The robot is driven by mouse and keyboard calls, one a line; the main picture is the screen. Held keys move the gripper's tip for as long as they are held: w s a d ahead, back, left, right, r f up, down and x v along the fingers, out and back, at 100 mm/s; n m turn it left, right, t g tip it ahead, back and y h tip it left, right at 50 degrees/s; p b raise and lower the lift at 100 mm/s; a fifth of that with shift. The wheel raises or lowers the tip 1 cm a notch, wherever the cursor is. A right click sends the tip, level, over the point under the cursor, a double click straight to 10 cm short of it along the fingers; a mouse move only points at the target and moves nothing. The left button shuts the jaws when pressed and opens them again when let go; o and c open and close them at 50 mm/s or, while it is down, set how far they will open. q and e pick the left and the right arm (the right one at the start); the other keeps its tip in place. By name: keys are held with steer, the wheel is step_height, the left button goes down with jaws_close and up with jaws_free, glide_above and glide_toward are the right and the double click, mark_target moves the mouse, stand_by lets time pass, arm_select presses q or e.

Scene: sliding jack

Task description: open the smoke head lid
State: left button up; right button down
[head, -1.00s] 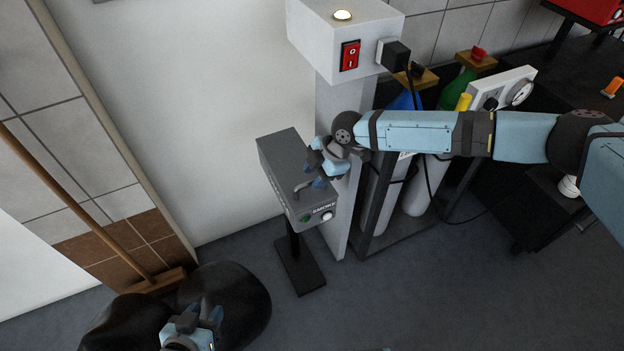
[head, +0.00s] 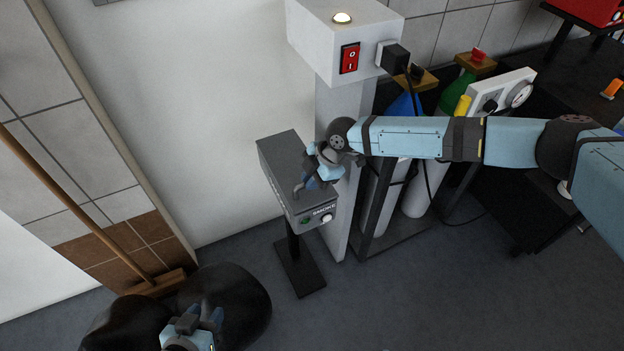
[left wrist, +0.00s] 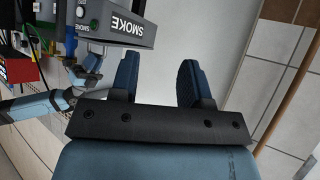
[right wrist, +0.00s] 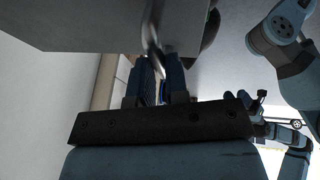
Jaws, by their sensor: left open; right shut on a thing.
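The smoke head is a grey box (head: 279,165) on a black stand, labelled SMOKE, with a green and a white button on its front. It also shows in the left wrist view (left wrist: 135,22). Its lid looks closed in the head view. A curved metal handle (right wrist: 152,38) sits on the box. My right gripper (head: 313,181) is at the handle and shut on it; the fingers close around its end in the right wrist view (right wrist: 157,78). My left gripper (head: 202,318) is open and empty, low at the front, apart from the box.
A grey-white post with a red switch (head: 349,57) and a plug stands right behind the box. Gas bottles (head: 417,195) stand in a rack to the right. Black bags (head: 235,290) and a broom (head: 85,215) are at the left. Floor in front is clear.

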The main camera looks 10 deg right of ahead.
steer(key=w+a+r+p, duration=0.1)
steer(key=w+r+p, duration=0.1)
steer(key=r, duration=0.6)
steer(key=shift+w+r+p, duration=0.35)
steer(key=shift+w+r, duration=0.05)
steer(key=shift+w, duration=0.45)
steer(key=c, duration=1.2)
jaws_free()
steer(key=shift+w+a+f, duration=0.1)
steer(key=shift+f, duration=0.1)
steer(key=shift+o, duration=0.4)
steer(key=shift+w+a+f, duration=0.1)
steer(key=shift+w+f, duration=0.05)
step_height(320, 180, up, 20)
